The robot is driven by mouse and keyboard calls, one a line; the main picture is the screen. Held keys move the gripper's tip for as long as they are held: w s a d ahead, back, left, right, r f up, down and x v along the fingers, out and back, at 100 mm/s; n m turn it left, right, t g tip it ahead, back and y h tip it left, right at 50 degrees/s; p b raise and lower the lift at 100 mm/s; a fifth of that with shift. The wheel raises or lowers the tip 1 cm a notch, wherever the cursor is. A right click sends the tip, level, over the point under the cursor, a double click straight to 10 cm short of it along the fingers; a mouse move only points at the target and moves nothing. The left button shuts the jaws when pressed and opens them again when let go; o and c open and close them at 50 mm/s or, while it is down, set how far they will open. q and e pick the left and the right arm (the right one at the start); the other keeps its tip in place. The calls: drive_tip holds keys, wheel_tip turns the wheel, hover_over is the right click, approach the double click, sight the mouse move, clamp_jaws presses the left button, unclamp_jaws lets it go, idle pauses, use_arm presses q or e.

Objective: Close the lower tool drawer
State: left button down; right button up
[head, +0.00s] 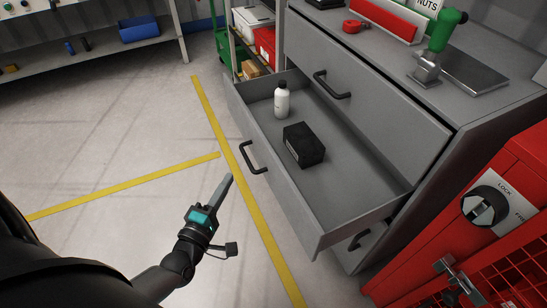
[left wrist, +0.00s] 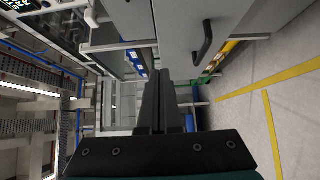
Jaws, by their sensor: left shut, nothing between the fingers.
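A grey tool drawer (head: 345,190) is pulled out of the grey cabinet (head: 455,110) in the head view. It holds a white bottle (head: 282,101) and a black box (head: 304,145). Its dark handle (head: 251,158) is on the drawer's front. My left gripper (head: 229,180) is shut and empty, in front of the drawer front, just below and left of the handle and apart from it. In the left wrist view, my shut fingers (left wrist: 158,76) point toward a grey front with a dark handle (left wrist: 203,40) above right of them. My right gripper is not in view.
The upper drawer with its handle (head: 332,86) is shut. A red cage (head: 460,230) stands close at the cabinet's right. A shelf cart (head: 252,40) stands behind. A workbench (head: 90,50) is at the back left. The floor (head: 120,140) left of the drawer is clear.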

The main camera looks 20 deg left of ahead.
use_arm(q)
drive_tip(key=b, duration=0.3)
approach(262, 141)
drive_tip(key=w+a, duration=0.2)
drive_tip(key=a, duration=0.1)
drive_tip(key=w+d, duration=0.2)
drive_tip(key=w, duration=0.1)
drive_tip(key=shift+r, duration=0.1)
drive_tip(key=shift+w+d, duration=0.25)
drive_tip(key=shift+w, duration=0.1)
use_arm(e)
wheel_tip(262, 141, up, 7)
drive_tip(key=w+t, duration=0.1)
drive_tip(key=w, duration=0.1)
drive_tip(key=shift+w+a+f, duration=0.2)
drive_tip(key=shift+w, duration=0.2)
